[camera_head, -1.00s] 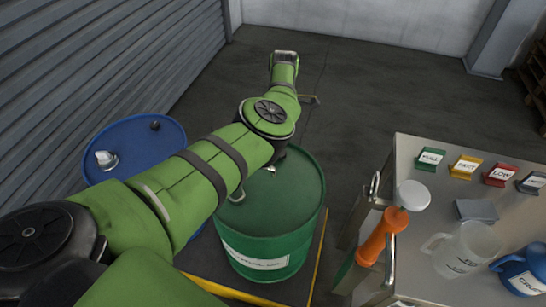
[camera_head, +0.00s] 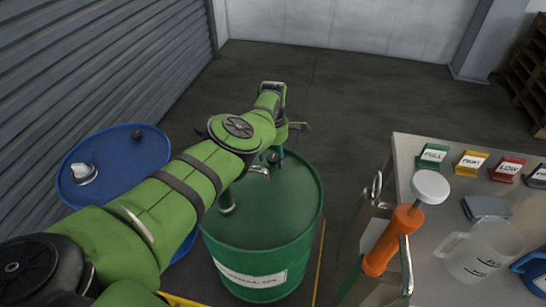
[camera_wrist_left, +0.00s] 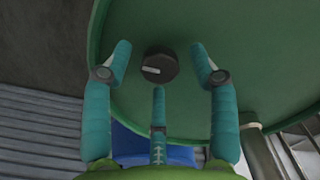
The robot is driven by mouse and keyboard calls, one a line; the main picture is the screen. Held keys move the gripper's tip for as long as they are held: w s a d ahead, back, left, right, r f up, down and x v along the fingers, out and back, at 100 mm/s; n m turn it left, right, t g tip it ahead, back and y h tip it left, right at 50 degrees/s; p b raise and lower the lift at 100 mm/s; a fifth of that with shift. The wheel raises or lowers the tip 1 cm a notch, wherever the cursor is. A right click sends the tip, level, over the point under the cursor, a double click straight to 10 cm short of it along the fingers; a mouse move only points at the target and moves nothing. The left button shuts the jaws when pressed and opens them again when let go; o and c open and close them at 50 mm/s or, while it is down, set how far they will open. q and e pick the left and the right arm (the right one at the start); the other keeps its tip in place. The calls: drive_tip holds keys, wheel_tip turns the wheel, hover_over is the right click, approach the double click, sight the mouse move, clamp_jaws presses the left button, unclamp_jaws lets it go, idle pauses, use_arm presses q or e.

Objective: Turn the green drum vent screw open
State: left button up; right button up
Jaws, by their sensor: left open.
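The green drum (camera_head: 290,215) stands upright in the middle of the head view, with a white label on its side. Its vent screw (camera_wrist_left: 159,67) is a dark round cap with a pale bar mark on the drum top, in the left wrist view. My left gripper (camera_wrist_left: 160,60) has three teal fingers, open and spread around the screw, with no contact visible. In the head view, my left gripper (camera_head: 277,153) is over the far part of the drum top, largely hidden by my arm. My right gripper is in neither view.
A blue drum (camera_head: 110,165) stands left of the green one. At right, a metal cart (camera_head: 415,155) carries coloured tags, a jug (camera_head: 480,250) and a blue container (camera_head: 530,275). An orange-handled tool (camera_head: 392,240) is at its near left edge. The floor behind is clear.

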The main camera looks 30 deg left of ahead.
use_arm(q)
drive_tip(key=c, duration=1.1)
drive_tip(key=shift+c, duration=0.2)
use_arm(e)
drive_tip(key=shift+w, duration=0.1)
